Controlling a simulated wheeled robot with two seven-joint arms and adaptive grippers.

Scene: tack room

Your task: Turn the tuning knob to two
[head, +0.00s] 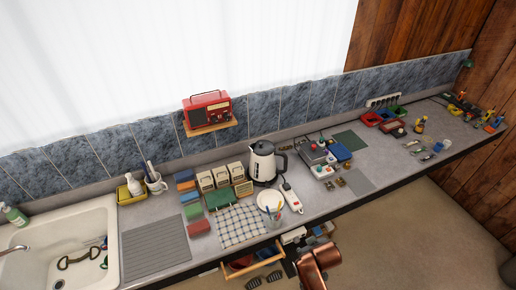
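A red radio (208,109) stands on a small wooden shelf (211,129) fixed to the wall above the counter. Its front faces the room, with a dark grille on the left and a panel on the right. The tuning knob and its markings are too small to make out, so its setting cannot be told.
Below the shelf are a kettle (264,162), several coloured boxes and a checked cloth (241,225). A sink (62,249) is at the left, coloured bins (383,116) at the right. A wooden-fronted drawer (252,261) stands open. The air before the radio is clear.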

